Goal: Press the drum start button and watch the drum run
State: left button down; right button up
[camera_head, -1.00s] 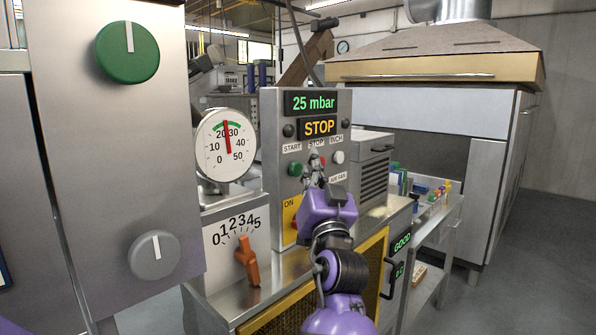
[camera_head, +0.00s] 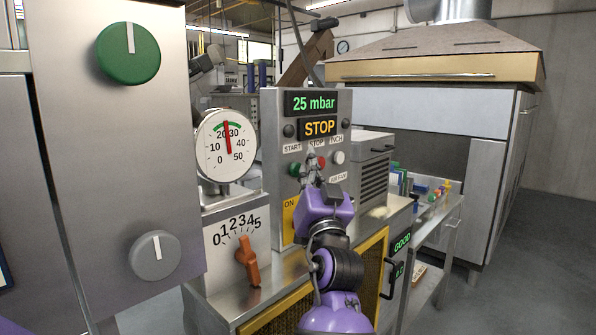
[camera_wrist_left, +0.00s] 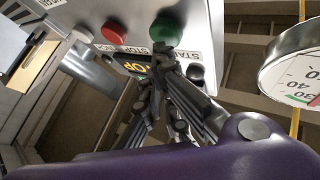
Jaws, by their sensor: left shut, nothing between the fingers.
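The green START button (camera_head: 295,169) sits on the front of the grey control panel (camera_head: 275,205). It also shows in the left wrist view (camera_wrist_left: 166,31), beside the red STOP button (camera_wrist_left: 114,32). The panel displays read "25 mbar" (camera_head: 314,103) and "STOP" (camera_head: 319,127). My left gripper (camera_head: 309,160) is shut and empty in front of the panel, between the green and red buttons in the head view. In the left wrist view its fingertips (camera_wrist_left: 158,60) lie close below the green button. I cannot tell whether they touch it. My right gripper is not in view.
A round gauge (camera_head: 228,146) and an orange dial lever (camera_head: 247,262) stand left of the panel. A cabinet with a green knob (camera_head: 128,53) is at the far left. A white button (camera_head: 338,158) is right of the red one. A cart (camera_head: 440,225) stands right.

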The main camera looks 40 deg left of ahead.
pick_arm(q)
jog(key=shift+a, duration=0.15)
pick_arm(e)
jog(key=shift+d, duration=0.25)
pick_arm(q)
jog(key=shift+a, duration=0.4)
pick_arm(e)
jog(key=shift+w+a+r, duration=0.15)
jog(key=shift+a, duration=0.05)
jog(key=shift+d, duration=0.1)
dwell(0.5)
pick_arm(q)
jog(key=shift+d, duration=0.95)
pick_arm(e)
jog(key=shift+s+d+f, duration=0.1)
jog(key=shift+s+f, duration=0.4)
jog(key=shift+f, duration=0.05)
pick_arm(q)
jog(key=shift+s+d+b, duration=0.15)
jog(key=shift+d+b, duration=0.4)
jog(key=shift+d, duration=0.7)
jog(key=shift+s+d+b, duration=0.1)
jog(key=shift+d+b, duration=0.4)
jog(key=shift+d, duration=0.75)
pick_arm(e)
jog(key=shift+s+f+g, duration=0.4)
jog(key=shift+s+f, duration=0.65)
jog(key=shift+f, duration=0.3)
